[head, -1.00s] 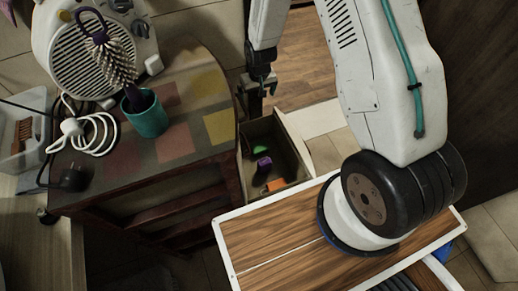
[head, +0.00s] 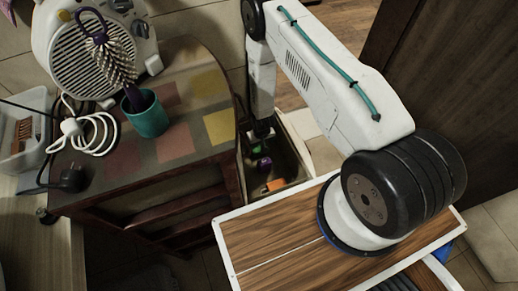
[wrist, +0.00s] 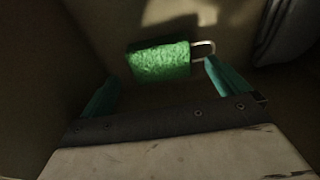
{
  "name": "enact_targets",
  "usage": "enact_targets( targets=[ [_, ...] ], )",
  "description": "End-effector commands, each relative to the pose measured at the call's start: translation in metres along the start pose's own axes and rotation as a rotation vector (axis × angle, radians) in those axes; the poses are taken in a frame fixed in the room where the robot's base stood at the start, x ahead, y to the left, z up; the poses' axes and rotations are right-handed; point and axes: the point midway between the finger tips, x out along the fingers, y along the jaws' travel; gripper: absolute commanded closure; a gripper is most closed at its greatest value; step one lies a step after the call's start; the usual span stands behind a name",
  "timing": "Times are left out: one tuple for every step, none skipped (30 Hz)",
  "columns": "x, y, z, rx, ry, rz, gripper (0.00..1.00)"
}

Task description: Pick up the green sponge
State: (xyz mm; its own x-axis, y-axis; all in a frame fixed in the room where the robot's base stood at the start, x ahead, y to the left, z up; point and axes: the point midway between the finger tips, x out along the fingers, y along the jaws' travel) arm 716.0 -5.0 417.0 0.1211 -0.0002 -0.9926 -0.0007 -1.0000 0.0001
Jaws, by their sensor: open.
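The green sponge (wrist: 160,62) lies inside the drawer-like bin, ahead of my gripper in the wrist view. In the head view only a small patch of the green sponge (head: 257,149) shows below the wrist. My gripper (wrist: 160,80) is open, with one teal finger to each side of the sponge's near edge. The fingers are not closed on it; whether they touch it I cannot tell. In the head view my gripper (head: 262,135) is down in the bin, its fingers mostly hidden.
The bin (head: 303,160) also holds a purple item (head: 265,163) and an orange item (head: 275,185). A thin pale loop (wrist: 203,50) sits beside the sponge. A wooden cabinet (head: 190,160) with a teal cup (head: 147,116) stands left of the bin.

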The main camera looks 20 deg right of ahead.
Motion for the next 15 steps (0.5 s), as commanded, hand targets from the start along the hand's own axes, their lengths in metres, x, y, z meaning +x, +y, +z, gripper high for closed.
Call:
enact_targets(
  targets=[
    [0.009,-0.001,0.000,0.000,-0.002,0.000,0.00],
    [0.013,0.000,0.000,0.000,-0.002,0.000,0.00],
    [0.018,0.000,0.000,0.000,-0.002,0.000,0.00],
    [0.021,0.000,0.000,0.000,-0.002,0.000,0.00],
    [0.023,0.000,0.000,0.000,-0.002,0.000,0.00],
    [0.024,0.000,0.000,0.000,-0.001,0.000,0.00],
    [0.025,0.000,-0.001,0.000,-0.001,0.000,0.00],
    [0.025,0.000,-0.001,0.000,-0.001,0.000,0.00],
    [0.026,0.000,-0.001,0.000,0.000,0.000,0.00],
    [0.025,0.000,-0.001,0.000,0.000,0.000,0.00],
    [0.025,0.000,-0.001,0.000,0.000,0.000,0.00],
    [0.025,0.000,-0.001,0.000,-0.001,0.000,0.00],
    [0.025,0.000,-0.001,0.000,-0.001,0.000,0.00],
    [0.025,0.000,-0.001,-0.001,-0.001,0.000,0.06],
    [0.025,0.000,-0.001,-0.001,-0.001,0.000,0.17]
  ],
)
